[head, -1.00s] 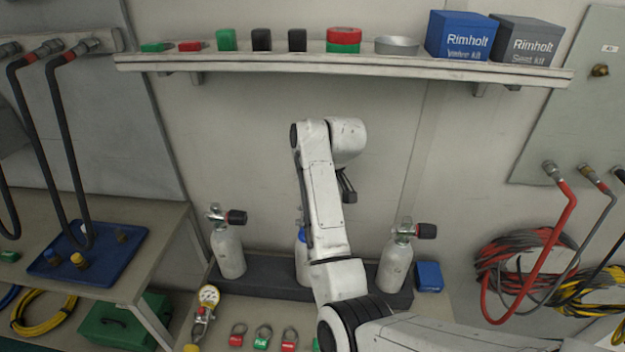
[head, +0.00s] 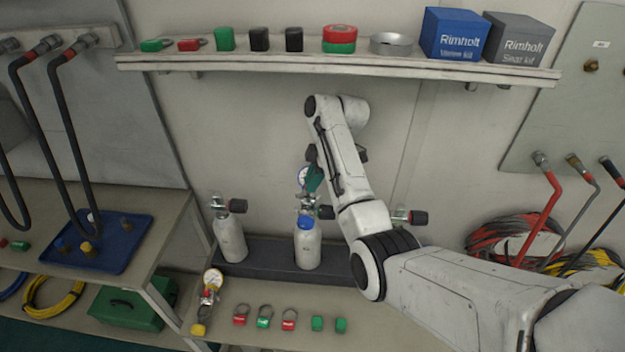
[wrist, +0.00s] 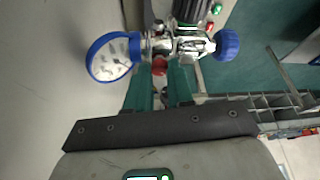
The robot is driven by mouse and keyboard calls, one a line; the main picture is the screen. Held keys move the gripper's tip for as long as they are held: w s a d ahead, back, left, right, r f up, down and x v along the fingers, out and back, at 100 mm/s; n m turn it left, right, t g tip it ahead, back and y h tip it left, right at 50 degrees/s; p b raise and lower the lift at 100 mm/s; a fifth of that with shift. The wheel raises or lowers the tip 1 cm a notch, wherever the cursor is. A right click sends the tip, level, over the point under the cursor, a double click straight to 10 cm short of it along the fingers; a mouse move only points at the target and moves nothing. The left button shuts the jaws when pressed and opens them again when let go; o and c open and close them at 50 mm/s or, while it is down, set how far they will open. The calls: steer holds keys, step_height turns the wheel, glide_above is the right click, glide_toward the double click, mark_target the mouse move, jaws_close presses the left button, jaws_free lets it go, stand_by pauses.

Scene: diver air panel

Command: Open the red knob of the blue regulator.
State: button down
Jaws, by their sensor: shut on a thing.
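The blue regulator shows in the wrist view as a metal body (wrist: 180,44) with a blue-rimmed gauge (wrist: 111,58) on the left and a blue knob (wrist: 227,45) on the right. Its red knob (wrist: 159,66) sits below the body, between the green fingertips of my gripper (wrist: 161,76). My gripper is shut on the red knob. In the head view the gauge (head: 303,176) stands above the middle cylinder (head: 307,248), with my green fingers (head: 315,179) beside it. The red knob is hidden there.
A left cylinder (head: 231,240) stands nearby on the dark rack (head: 262,258); a right one is mostly hidden by my arm. A shelf (head: 340,64) with boxes runs above. A loose gauge (head: 211,282) and several tags lie on the bench in front.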

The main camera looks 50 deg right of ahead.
steer(key=shift+w+n+g+b, duration=0.1)
steer(key=shift+n+g+b, duration=0.3)
steer(key=shift+n, duration=0.8)
steer(key=shift+y, duration=0.3)
steer(key=c, duration=1)
jaws_free()
